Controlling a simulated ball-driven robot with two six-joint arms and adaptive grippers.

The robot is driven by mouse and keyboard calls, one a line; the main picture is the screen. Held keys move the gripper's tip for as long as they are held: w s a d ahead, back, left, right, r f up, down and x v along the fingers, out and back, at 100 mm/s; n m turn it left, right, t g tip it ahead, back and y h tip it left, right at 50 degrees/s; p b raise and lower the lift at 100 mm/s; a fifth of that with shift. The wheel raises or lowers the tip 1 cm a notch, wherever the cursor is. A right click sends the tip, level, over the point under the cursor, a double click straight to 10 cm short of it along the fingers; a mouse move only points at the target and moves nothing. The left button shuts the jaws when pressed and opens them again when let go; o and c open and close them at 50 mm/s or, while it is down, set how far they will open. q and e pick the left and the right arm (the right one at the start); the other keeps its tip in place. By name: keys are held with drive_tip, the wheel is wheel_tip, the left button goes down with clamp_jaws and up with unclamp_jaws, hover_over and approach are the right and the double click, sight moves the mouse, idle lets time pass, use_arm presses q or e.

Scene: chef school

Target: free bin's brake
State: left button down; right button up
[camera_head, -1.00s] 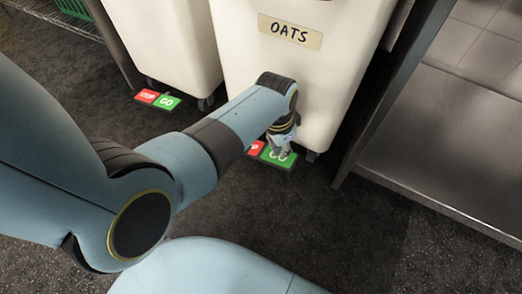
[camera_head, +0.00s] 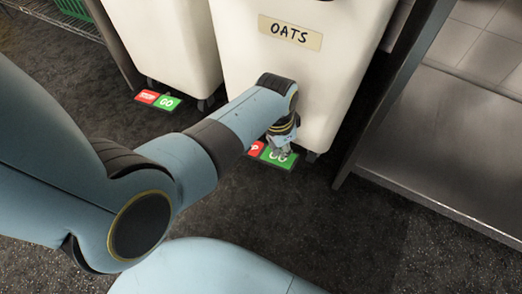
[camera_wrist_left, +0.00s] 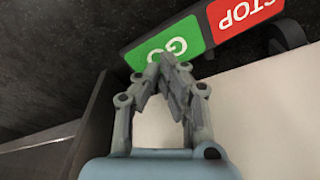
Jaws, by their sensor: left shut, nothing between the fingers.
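The white bin labelled OATS (camera_head: 290,80) stands on the dark floor in the head view. Its brake pedal (camera_head: 285,160) sits low at its front, with a red STOP half and a green GO half. In the left wrist view the green GO half (camera_wrist_left: 158,50) and the red STOP half (camera_wrist_left: 238,14) show large. My left gripper (camera_head: 281,152) is shut and empty, pointing down at the green half. Its fingertips (camera_wrist_left: 167,58) overlap the lower edge of GO; whether they touch it I cannot tell. My right gripper is not in view.
A second white bin (camera_head: 165,45) with its own red and green pedal (camera_head: 158,99) stands to the left. A steel table with a lower shelf (camera_head: 440,140) stands close on the right. The floor in front of the bins (camera_head: 300,215) is clear.

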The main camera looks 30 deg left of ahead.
use_arm(q)
drive_tip(key=shift+f+b, duration=0.7)
drive_tip(key=shift+f, duration=0.55)
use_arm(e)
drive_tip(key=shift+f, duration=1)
use_arm(q)
drive_tip(key=shift+f, duration=0.45)
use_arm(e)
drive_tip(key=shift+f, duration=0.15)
use_arm(q)
drive_tip(key=shift+w+r+p, duration=0.1)
drive_tip(key=shift+r+p, duration=0.75)
drive_tip(key=shift+r, duration=0.25)
drive_tip(key=shift+r+p, duration=2.55)
drive_tip(key=shift+f, duration=0.1)
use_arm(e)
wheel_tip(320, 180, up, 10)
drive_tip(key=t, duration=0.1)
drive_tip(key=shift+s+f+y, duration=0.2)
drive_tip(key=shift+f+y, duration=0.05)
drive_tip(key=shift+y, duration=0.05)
use_arm(q)
drive_tip(key=shift+s, duration=0.2)
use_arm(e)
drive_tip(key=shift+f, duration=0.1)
